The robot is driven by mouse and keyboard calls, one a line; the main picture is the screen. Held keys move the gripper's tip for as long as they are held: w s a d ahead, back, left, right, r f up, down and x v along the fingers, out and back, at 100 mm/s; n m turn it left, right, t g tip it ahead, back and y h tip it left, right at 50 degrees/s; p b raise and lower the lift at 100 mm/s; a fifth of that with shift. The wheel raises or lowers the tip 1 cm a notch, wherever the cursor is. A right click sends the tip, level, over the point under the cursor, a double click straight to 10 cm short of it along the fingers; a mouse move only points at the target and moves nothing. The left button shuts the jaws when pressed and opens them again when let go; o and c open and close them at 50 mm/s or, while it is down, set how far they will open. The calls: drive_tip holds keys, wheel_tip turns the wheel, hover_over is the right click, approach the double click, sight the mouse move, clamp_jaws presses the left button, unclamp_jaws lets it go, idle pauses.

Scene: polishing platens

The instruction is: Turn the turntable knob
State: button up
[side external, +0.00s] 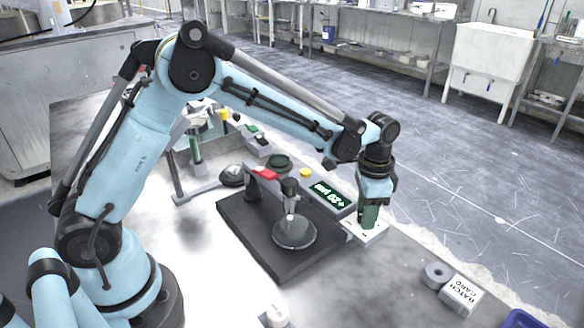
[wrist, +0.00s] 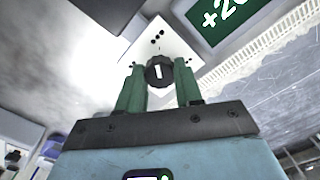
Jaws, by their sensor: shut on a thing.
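The turntable knob (wrist: 159,72) is a dark round dial with a white mark line. It sits on a white control box (wrist: 170,42), which also shows in the side external view (side external: 368,236). My gripper (wrist: 158,80) has green fingers, one on each side of the knob, and is shut on it. In the side external view my gripper (side external: 369,218) points straight down over the control box, and its fingers hide the knob. The turntable platen (side external: 294,233) is a grey disc on a dark base plate (side external: 243,234), to the left of the box.
A grey ring (side external: 437,273) and a white labelled box (side external: 461,295) lie to the right on the bench. A blue bin (side external: 522,319) is at the lower right. Bare bench lies in front of the control box.

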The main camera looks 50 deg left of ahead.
drive_tip(key=shift+m, duration=0.7)
drive_tip(key=o, duration=1)
drive_tip(key=shift+o, duration=0.2)
wheel_tip(320, 180, up, 12)
wheel_tip(320, 180, down, 12)
drive_tip(key=shift+f, duration=0.1)
idle(0.7)
